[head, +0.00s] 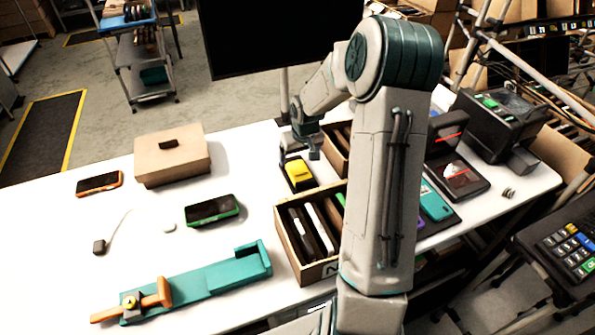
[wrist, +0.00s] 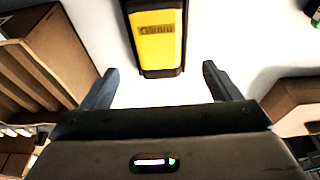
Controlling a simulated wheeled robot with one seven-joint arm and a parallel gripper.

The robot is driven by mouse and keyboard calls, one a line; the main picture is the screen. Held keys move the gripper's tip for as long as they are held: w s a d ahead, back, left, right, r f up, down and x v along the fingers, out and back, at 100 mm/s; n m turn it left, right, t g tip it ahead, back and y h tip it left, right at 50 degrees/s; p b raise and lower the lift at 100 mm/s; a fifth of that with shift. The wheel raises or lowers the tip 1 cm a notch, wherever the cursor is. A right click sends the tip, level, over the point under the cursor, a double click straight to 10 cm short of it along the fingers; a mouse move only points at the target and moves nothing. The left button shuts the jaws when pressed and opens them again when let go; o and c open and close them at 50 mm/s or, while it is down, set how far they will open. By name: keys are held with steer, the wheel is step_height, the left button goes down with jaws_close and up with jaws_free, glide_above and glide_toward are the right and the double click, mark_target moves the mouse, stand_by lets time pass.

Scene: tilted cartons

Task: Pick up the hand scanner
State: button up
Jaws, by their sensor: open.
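The hand scanner appears to be the yellow and black device (head: 298,171) lying on the white table (head: 255,150), left of the arm and behind the front wooden crate. In the wrist view its yellow face (wrist: 158,38) shows printed lettering, and its far end is cut off by the top edge. My gripper (head: 314,150) is above the table close to the device. In the wrist view my gripper (wrist: 159,70) is open and empty, its fingers spread wider than the device. The device's near end lies between the fingertip lines; I see no contact.
A wooden crate (head: 309,272) of upright phones stands in front, with another slotted crate (head: 335,160) behind. A cardboard box (head: 172,160), green-edged phone (head: 212,210), orange-edged phone (head: 99,184) and teal fixture (head: 215,282) lie left. A dark monitor (head: 270,35) stands behind.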

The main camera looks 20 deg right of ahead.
mark_target(298, 168)
steer(key=x, duration=0.1)
steer(key=p+x, duration=0.1)
steer(key=x, duration=0.2)
steer(key=shift+s+f, duration=0.25)
steer(key=shift+s, duration=0.1)
steer(key=shift+w+f+p, duration=0.2)
steer(key=shift+f+p, duration=0.1)
steer(key=shift+f, duration=0.3)
steer(key=shift+c, duration=0.3)
steer(key=c, duration=0.9)
